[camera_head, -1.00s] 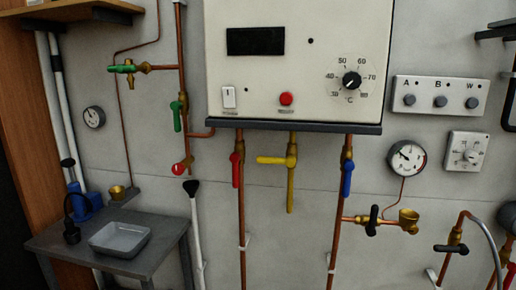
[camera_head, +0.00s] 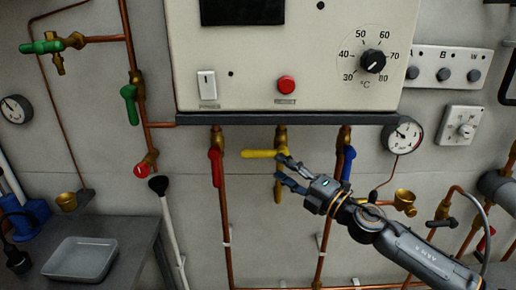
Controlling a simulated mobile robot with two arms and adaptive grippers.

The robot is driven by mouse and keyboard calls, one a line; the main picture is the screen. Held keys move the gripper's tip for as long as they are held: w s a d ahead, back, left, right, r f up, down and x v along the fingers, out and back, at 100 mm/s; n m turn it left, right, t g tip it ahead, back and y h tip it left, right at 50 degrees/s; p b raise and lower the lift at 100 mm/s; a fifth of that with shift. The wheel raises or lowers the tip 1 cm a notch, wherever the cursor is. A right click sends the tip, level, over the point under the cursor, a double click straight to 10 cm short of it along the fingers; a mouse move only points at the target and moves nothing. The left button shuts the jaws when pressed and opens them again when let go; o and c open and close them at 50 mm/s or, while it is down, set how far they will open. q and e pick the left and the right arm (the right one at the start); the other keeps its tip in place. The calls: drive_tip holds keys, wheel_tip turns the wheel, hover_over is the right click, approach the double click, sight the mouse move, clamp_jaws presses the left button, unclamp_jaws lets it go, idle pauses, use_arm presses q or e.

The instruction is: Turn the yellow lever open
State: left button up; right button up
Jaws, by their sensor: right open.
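The lever lies level and points left, across the pipe. My right gripper (camera_head: 281,170) comes in from the lower right and is open, with nothing in it. I cannot tell whether a fingertip touches the valve. The gripper hides part of the pipe. My left gripper is not in view.
A red lever (camera_head: 215,167) hangs left of the yellow one and a blue lever (camera_head: 348,162) hangs to its right, close to my right arm. The boiler (camera_head: 290,60) is above. A grey tray (camera_head: 80,260) stands on a bench at lower left.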

sight(262, 157)
drive_tip(key=x, duration=0.5)
drive_tip(key=shift+s+f+p, duration=0.1)
drive_tip(key=shift+p, duration=0.2)
drive_tip(key=x, duration=0.4)
drive_tip(key=shift+w+a, duration=0.2)
drive_tip(key=shift+w, duration=0.1)
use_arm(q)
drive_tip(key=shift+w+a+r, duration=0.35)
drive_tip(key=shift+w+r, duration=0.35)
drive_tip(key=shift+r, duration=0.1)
use_arm(e)
clamp_jaws()
